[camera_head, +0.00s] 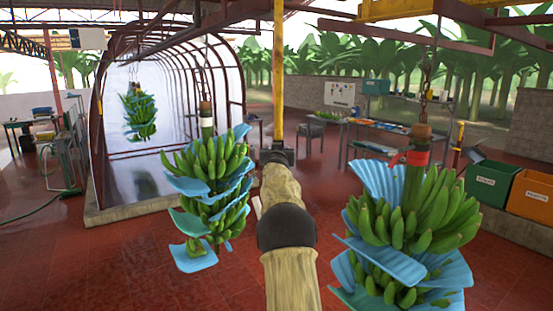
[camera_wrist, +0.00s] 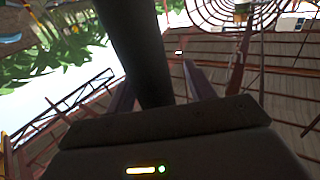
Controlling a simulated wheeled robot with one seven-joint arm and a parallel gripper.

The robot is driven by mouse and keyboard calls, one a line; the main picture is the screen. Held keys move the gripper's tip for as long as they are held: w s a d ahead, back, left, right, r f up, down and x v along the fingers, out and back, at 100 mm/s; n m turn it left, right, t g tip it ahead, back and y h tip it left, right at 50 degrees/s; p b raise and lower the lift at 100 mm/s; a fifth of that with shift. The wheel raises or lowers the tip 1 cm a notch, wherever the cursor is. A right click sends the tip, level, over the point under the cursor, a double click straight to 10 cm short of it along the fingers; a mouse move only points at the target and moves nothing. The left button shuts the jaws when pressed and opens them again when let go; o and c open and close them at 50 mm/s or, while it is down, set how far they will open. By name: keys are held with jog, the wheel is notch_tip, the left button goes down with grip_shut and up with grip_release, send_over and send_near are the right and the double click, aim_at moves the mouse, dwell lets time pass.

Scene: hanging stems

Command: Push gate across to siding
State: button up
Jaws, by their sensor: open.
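I cannot tell for sure which overhead piece is the gate. A brown rail (camera_head: 400,34) spans the upper right of the head view, with a yellow beam (camera_head: 450,17) above it. My gripper (camera_wrist: 158,76) is open in the wrist view, its two fingers apart. A thick dark bar (camera_wrist: 138,45) runs up between the fingers; whether they touch it I cannot tell. In the head view my arm reaches forward and hides most of its own end. A yellow post (camera_head: 278,75) rises just beyond it.
A banana stem (camera_head: 435,215) with blue sheets hangs close at right, another stem (camera_head: 210,165) at left-centre. A third (camera_head: 138,112) hangs inside the arched tunnel (camera_head: 98,125). Green (camera_head: 487,183) and orange (camera_head: 530,196) crates stand far right. Red floor is open between the stems.

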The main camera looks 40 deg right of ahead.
jog(key=b+v, duration=0.8)
jog(key=v, duration=0.9)
jog(key=shift+a+f, duration=0.15)
jog(key=s+a+f+n+g+y, duration=0.3)
jog(key=a+f+y, duration=0.5)
jog(key=a+f, duration=1.2)
jog(key=s+a+f+n+g+y, duration=0.1)
jog(key=s+a+f+g, duration=0.2)
jog(key=s+f, duration=0.3)
jog(key=s+a+f+n+g+y, duration=0.1)
jog(key=s+a+f+n+g, duration=0.1)
jog(key=s+a+f, duration=0.4)
jog(key=s+a+f+n+g+y, duration=0.1)
jog(key=s+a+f+g, duration=0.2)
jog(key=s, duration=0.7)
jog(key=shift+s+a+f+n+g, duration=0.1)
jog(key=shift+a+f, duration=0.3)
jog(key=shift+f, duration=0.2)
jog(key=shift+w+a+f+n+g, duration=0.1)
jog(key=shift+a+f, duration=0.25)
jog(key=shift+f, duration=0.2)
jog(key=shift+s+a+f+n+g, duration=0.1)
jog(key=shift+a+f, duration=0.3)
jog(key=shift+f, duration=0.2)
